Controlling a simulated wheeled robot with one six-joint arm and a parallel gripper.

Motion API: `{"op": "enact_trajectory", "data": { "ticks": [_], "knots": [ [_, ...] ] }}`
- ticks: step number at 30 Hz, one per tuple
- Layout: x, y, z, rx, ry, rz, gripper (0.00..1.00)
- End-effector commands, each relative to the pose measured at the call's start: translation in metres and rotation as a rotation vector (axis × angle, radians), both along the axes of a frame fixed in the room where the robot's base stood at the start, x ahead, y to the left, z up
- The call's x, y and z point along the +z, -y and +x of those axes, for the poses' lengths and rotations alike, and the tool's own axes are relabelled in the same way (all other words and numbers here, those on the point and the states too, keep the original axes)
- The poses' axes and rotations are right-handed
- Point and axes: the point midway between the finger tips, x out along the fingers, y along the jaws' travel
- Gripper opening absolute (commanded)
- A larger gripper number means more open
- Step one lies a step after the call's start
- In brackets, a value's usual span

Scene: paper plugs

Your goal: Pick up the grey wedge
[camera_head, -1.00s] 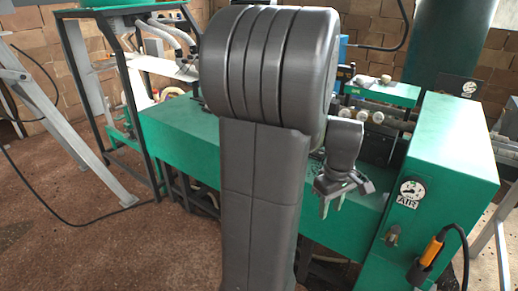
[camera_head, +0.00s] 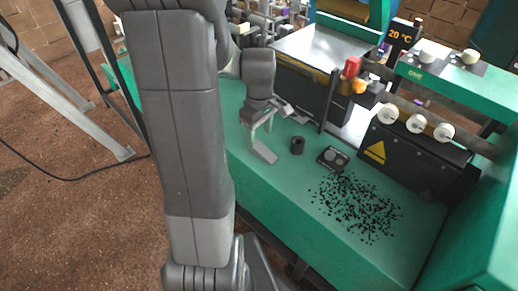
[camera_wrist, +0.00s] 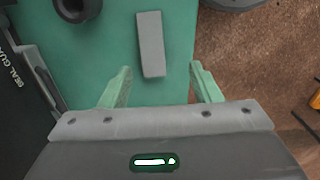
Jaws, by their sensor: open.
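The grey wedge (camera_head: 265,152) lies on the green bench top in the head view, just below my gripper (camera_head: 260,130). In the wrist view the wedge (camera_wrist: 151,45) is a long grey block lying on the green surface, ahead of my fingertips. My gripper (camera_wrist: 162,84) is open, with its two green fingers apart and nothing between them. The wedge sits roughly in line with the gap between the fingers, slightly left of its middle.
A dark ring-shaped part (camera_head: 297,145) stands right of the wedge, with a small dark tray (camera_head: 332,158) beyond it. Black granules (camera_head: 355,208) are scattered on the green bench (camera_head: 290,200). A black machine housing (camera_head: 412,155) stands behind. The bench edge is near the wedge.

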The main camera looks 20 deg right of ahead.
Motion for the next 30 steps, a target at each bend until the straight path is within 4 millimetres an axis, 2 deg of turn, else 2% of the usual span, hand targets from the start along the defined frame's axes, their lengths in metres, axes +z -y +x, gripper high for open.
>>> {"op": "enact_trajectory", "data": {
  "ticks": [3,10,19,29,30],
  "knots": [
    [-0.018,0.000,-0.001,0.000,-0.003,0.002,0.57],
    [-0.032,0.002,0.000,-0.001,-0.001,0.000,0.57],
    [-0.071,0.007,0.001,0.000,-0.002,0.001,0.57],
    [-0.077,0.007,0.001,0.000,0.001,0.000,0.57],
    [-0.077,0.007,0.001,0.000,0.000,-0.001,0.51]
  ]
}}
